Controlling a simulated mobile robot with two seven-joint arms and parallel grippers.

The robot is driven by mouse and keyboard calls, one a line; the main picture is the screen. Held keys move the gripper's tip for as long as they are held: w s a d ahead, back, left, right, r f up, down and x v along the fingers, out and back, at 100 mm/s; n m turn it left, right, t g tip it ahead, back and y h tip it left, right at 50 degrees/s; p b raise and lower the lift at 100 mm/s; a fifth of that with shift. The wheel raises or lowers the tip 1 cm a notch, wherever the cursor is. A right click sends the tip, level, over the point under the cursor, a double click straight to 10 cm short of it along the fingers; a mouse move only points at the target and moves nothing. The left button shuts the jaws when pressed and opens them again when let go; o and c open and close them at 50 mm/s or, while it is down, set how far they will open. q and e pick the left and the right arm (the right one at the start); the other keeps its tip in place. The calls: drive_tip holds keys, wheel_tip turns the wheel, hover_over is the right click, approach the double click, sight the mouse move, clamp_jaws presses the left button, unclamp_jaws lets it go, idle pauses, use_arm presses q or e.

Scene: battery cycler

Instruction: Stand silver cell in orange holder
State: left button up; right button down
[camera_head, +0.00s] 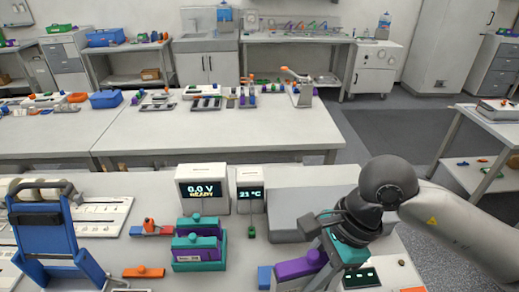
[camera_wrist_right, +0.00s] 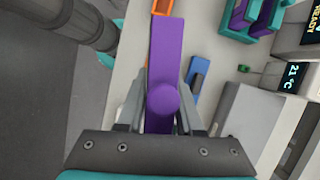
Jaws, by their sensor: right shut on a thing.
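My right gripper (camera_wrist_right: 162,112) is shut on a long purple block with a round knob (camera_wrist_right: 166,45). The purple block (camera_head: 300,265) also shows in the head view, at the bottom right of the bench, beside my right gripper (camera_head: 318,262). An orange piece (camera_head: 143,271) lies on the bench at the front, left of the teal rack. An orange open-looking piece (camera_wrist_right: 162,6) is cut by the top edge of the right wrist view; I cannot tell if it is the same piece or the holder. I cannot make out the silver cell for certain. My left gripper is out of view.
A teal rack with purple blocks (camera_head: 200,262) stands mid-bench. Behind it are a voltage display (camera_head: 203,190) and a temperature display (camera_head: 250,190). A blue-framed stand (camera_head: 45,235) is at left. A blue piece (camera_wrist_right: 196,85) lies close beside the held block.

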drive_tip(key=f+n+b, duration=0.1)
drive_tip(key=n, duration=0.1)
drive_tip(key=w+d+f+n+g+h+b, duration=0.1)
drive_tip(key=f+n+b, duration=0.1)
drive_tip(key=d+f+n+g+b, duration=0.1)
drive_tip(key=n+b, duration=0.1)
drive_tip(key=n, duration=0.1)
drive_tip(key=shift+w+d+f, duration=0.1)
drive_tip(key=shift+w+f, duration=0.3)
drive_tip(key=w+d+n+h+b, duration=0.1)
drive_tip(key=n+b, duration=0.1)
drive_tip(key=n, duration=0.1)
drive_tip(key=d+f+n+g+h+b, duration=0.1)
drive_tip(key=d+n+b, duration=0.1)
drive_tip(key=w+d+f+n+h+b, duration=0.1)
drive_tip(key=n+b, duration=0.2)
drive_tip(key=shift+w+d+n, duration=0.3)
